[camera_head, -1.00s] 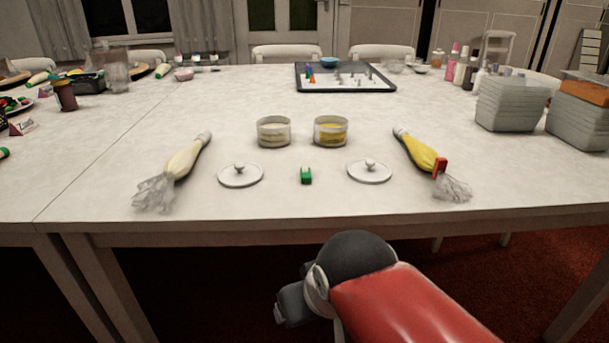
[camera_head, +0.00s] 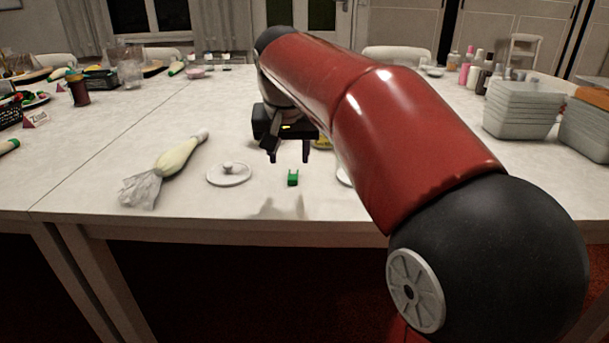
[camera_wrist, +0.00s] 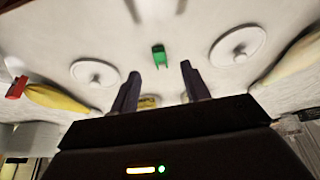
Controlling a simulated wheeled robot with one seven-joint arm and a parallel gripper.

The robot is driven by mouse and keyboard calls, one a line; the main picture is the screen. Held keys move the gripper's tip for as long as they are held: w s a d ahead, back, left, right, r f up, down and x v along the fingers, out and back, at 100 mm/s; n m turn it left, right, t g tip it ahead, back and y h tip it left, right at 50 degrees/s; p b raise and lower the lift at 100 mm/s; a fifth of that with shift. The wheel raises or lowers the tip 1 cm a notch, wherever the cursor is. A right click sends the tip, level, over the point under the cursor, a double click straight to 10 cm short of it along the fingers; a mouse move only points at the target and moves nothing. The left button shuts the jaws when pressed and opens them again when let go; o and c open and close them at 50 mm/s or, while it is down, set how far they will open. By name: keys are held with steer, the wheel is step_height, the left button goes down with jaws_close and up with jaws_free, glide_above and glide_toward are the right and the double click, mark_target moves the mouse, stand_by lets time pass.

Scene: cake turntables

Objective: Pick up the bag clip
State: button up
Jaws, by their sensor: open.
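A small green bag clip (camera_head: 292,178) lies on the white table (camera_head: 110,190) near its front edge. In the wrist view the green clip (camera_wrist: 159,55) shows just beyond and between my fingertips. My gripper (camera_head: 289,158) is open, points down and is empty, above and a little behind the clip in the head view. Its two fingers also show in the wrist view (camera_wrist: 159,74), apart from the clip. A red clip (camera_wrist: 17,87) sits on the yellow piping bag (camera_wrist: 58,99) in the wrist view; my arm hides that bag in the head view.
A white lid (camera_head: 229,174) lies left of the green clip; another lid (camera_wrist: 95,72) lies on its other side. A pale piping bag (camera_head: 174,163) lies further left. A yellow-filled dish (camera_wrist: 148,102) is behind my gripper. Grey containers (camera_head: 523,110) stand at the right.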

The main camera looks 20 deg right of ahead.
mark_target(293, 177)
steer(key=x, duration=0.5)
steer(key=w+x, duration=0.1)
steer(key=x, duration=0.2)
steer(key=shift+d+r+b, duration=0.1)
steer(key=shift+d+b, duration=0.2)
steer(key=shift+b, duration=0.05)
steer(key=c, duration=0.9)
steer(key=shift+r, duration=0.1)
